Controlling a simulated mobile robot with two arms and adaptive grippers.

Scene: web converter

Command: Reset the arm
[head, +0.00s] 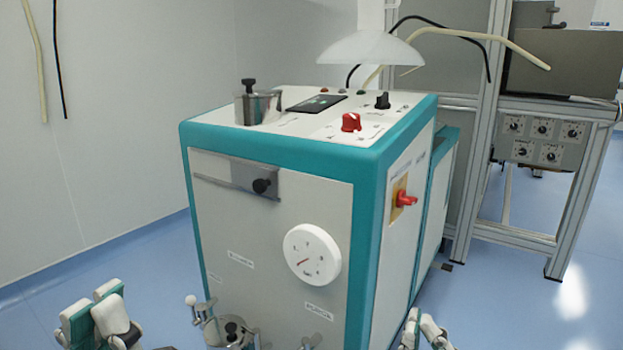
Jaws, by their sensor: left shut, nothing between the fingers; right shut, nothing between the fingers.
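My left gripper (98,312) shows at the bottom left corner, in white and teal. It is shut and empty, in front of the machine and to its left. My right gripper (424,330) shows at the bottom edge, right of the machine's front. It is shut and empty too. Both are cut off by the lower edge of the picture. Most of both arms is out of view.
A metal frame (470,150) stands behind right. Blue floor (160,270) is open at left.

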